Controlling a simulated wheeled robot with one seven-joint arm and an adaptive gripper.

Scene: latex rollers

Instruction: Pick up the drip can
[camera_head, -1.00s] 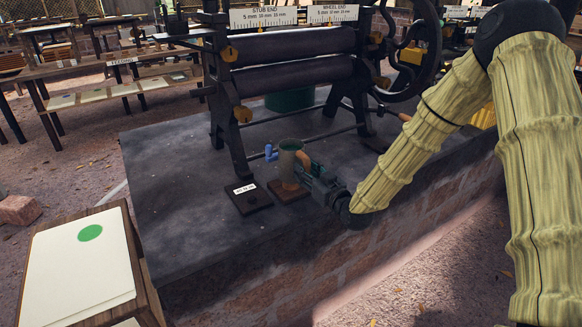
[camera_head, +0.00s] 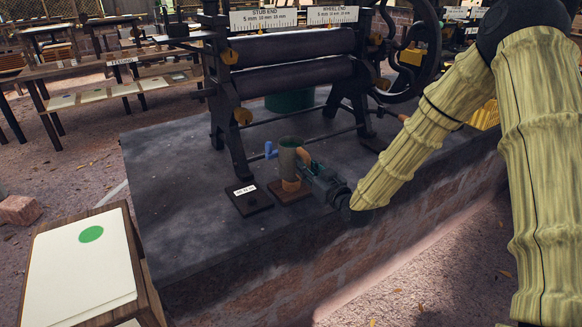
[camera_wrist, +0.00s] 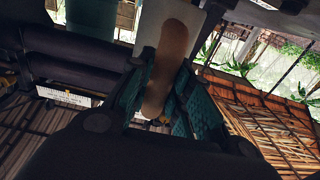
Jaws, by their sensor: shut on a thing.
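The drip can (camera_head: 288,160) is a grey-green cylinder with a blue spout on its left and a tan handle on its right. It is upright over a small brown square block (camera_head: 281,196) on the dark stone slab; I cannot tell whether a gap lies beneath it. My gripper (camera_head: 308,168) reaches in from the right and is shut on the handle. In the wrist view, the tan handle (camera_wrist: 168,62) runs between the green fingers, with the pale can wall (camera_wrist: 152,22) behind it. The handle hides part of the can there.
A roller machine (camera_head: 290,80) stands on the slab (camera_head: 175,165) behind the can. A dark labelled block (camera_head: 248,200) lies just left of the brown one. A wooden stand with white sheets (camera_head: 80,270) is at front left. The slab's left part is bare.

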